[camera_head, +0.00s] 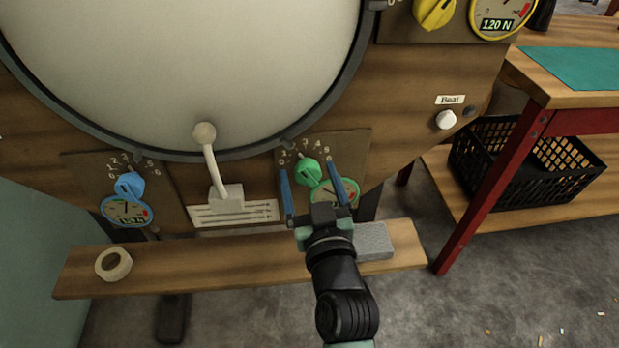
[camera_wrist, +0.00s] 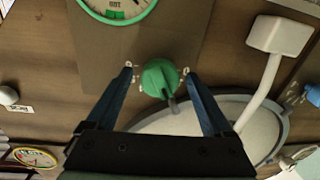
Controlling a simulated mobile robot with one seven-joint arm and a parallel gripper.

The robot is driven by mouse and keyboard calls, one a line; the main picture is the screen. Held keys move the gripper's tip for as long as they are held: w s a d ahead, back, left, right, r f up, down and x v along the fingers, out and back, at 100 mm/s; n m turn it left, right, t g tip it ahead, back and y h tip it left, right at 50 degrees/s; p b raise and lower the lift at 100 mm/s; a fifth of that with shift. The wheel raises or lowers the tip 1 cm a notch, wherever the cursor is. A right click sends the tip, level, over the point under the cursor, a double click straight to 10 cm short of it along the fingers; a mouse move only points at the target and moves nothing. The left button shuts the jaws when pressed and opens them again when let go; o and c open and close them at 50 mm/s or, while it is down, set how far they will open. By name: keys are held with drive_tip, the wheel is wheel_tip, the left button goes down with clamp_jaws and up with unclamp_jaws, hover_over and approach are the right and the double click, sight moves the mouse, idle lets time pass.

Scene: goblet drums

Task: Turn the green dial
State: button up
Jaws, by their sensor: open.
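The green dial (camera_head: 308,171) sits on a small panel at the lower right of the big round drumhead, above a green-rimmed gauge (camera_head: 334,192). In the wrist view the green dial (camera_wrist: 159,78) lies between the tips of my open fingers, with space on both sides. My gripper (camera_head: 310,173) is open and empty, its two blue fingers pointing up on either side of the dial. In the wrist view my gripper (camera_wrist: 160,75) does not visibly touch the dial. The green gauge (camera_wrist: 115,8) is partly cut off at the top of the wrist view.
A white lever (camera_head: 212,165) stands left of the green dial. A blue dial (camera_head: 130,185) is farther left, a yellow dial (camera_head: 434,12) upper right. A wooden shelf (camera_head: 200,262) below holds a tape roll (camera_head: 113,263) and a grey block (camera_head: 374,241). A black crate (camera_head: 525,165) stands right.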

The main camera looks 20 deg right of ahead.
drive_tip(key=c, duration=1.4)
drive_tip(key=shift+o, duration=0.2)
drive_tip(key=shift+m, duration=0.3)
drive_tip(key=shift+d+m+p, duration=0.1)
drive_tip(key=shift+m+p, duration=0.6)
drive_tip(key=shift+m, duration=1.9)
drive_tip(key=shift+f, duration=0.1)
drive_tip(key=o, duration=1.4)
drive_tip(key=shift+c, duration=0.2)
